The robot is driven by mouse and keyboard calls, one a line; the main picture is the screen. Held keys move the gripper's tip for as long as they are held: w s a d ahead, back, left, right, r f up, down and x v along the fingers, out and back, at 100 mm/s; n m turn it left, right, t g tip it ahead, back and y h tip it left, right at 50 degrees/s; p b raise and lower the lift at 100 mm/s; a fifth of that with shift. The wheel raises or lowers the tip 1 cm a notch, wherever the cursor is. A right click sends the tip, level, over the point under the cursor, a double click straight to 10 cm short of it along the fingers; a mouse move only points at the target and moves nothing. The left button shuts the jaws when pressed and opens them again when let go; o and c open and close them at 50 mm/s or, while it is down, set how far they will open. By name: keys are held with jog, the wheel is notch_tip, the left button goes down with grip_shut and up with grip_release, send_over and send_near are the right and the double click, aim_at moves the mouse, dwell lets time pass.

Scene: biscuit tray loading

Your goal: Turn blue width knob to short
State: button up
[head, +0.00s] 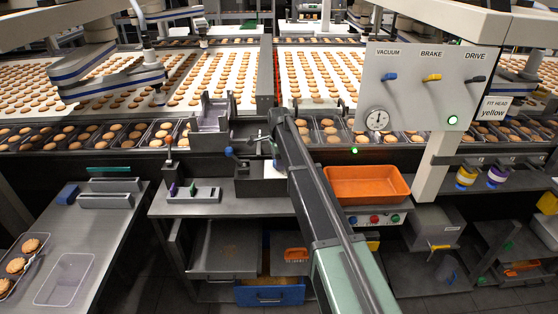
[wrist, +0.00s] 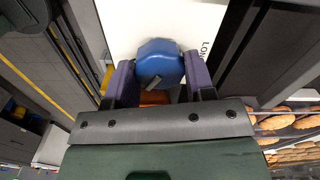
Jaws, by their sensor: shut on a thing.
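The blue width knob (wrist: 158,58) is in the upper middle of the wrist view, in front of a white plate (wrist: 122,22). Letters reading "LON" show on the plate to the knob's right; a short label is not visible. My gripper (wrist: 160,78) is shut on the knob, with one purple-grey finger on each side of it. In the head view my arm hides most of this spot, at the grey machine block (head: 262,186) on the bench.
An orange bin (head: 366,198) sits right of my arm. A blue ball-ended lever (head: 229,152) stands just left of the block. The control panel (head: 420,92) hangs at the right. Biscuit trays line the conveyor behind.

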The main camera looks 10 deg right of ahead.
jog(key=m, duration=0.6)
jog(key=shift+m, duration=0.4)
dwell(0.3)
jog(key=o, duration=0.9)
jog(key=shift+r, duration=0.1)
notch_tip(320, 180, up, 11)
jog(key=p, duration=1.1)
jog(key=shift+f, duration=0.2)
